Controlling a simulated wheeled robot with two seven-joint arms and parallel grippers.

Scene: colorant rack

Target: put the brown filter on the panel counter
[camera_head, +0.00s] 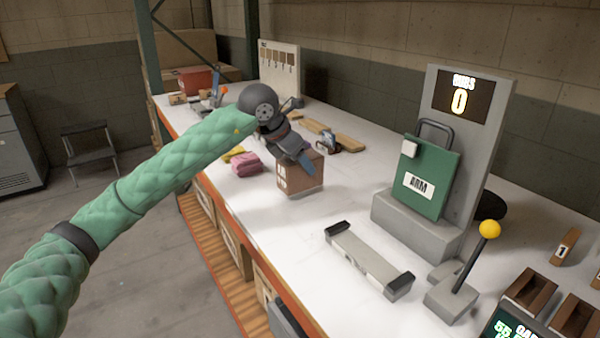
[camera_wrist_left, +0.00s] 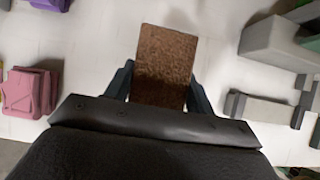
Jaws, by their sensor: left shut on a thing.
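The brown filter (camera_head: 302,174) is a box-like block with pale markings on its side. My left gripper (camera_head: 297,152) is shut on it from above, beside the white worktable's left edge. In the left wrist view the filter (camera_wrist_left: 165,68) shows as a speckled brown rectangle between the two blue-grey fingers (camera_wrist_left: 160,85). Whether its bottom touches the table cannot be told. A tall grey stand (camera_head: 485,130) with a display reading 0 stands to the right and looks like the panel counter; its upper word is hard to read. My right gripper is not in view.
A green panel marked ARM (camera_head: 432,178) leans on the stand. A low grey cradle with black ends (camera_head: 368,260) and a yellow-knobbed lever (camera_head: 462,275) stand in front. Pink blocks (camera_head: 246,163) lie left of the filter. The table between filter and cradle is clear.

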